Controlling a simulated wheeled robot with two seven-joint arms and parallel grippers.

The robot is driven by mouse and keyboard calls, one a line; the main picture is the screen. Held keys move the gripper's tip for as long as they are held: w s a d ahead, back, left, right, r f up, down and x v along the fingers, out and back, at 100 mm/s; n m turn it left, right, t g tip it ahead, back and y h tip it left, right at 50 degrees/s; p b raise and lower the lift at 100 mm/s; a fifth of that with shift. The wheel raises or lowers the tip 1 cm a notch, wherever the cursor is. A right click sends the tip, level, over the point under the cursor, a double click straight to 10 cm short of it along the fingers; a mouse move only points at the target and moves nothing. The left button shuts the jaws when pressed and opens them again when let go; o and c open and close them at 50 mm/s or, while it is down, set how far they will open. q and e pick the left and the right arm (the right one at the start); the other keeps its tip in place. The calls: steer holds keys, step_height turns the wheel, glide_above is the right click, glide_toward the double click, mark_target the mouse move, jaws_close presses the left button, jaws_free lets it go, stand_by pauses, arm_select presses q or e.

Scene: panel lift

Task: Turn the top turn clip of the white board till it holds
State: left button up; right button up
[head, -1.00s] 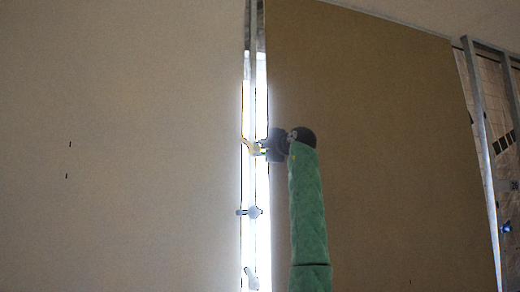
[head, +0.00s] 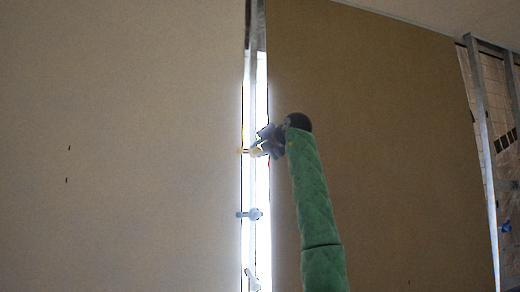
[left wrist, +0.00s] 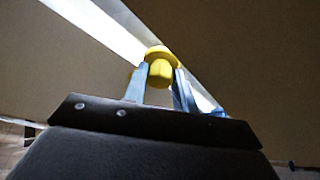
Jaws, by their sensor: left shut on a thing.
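The white board (head: 130,150) fills the left of the head view, its right edge along a bright gap. The top turn clip (head: 246,151) is yellow and sits at this gap. It lies about level, its tip reaching left over the board's edge. My left gripper (head: 262,146) comes from the right and is shut on the clip. In the left wrist view the clip's yellow knob (left wrist: 160,70) is between the two blue fingers of the gripper (left wrist: 160,88). The fingers hide part of the clip. My right gripper is out of view.
A middle clip (head: 250,214) lies level and a bottom clip (head: 251,279) stands tilted along the same gap. A metal stud (head: 253,100) runs in the gap. A brown board (head: 390,150) stands right of it, with an open metal frame (head: 478,120) at far right.

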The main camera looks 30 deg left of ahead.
arm_select(q)
steer(key=shift+f, duration=0.15)
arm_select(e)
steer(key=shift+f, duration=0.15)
arm_select(q)
steer(key=o, duration=0.7)
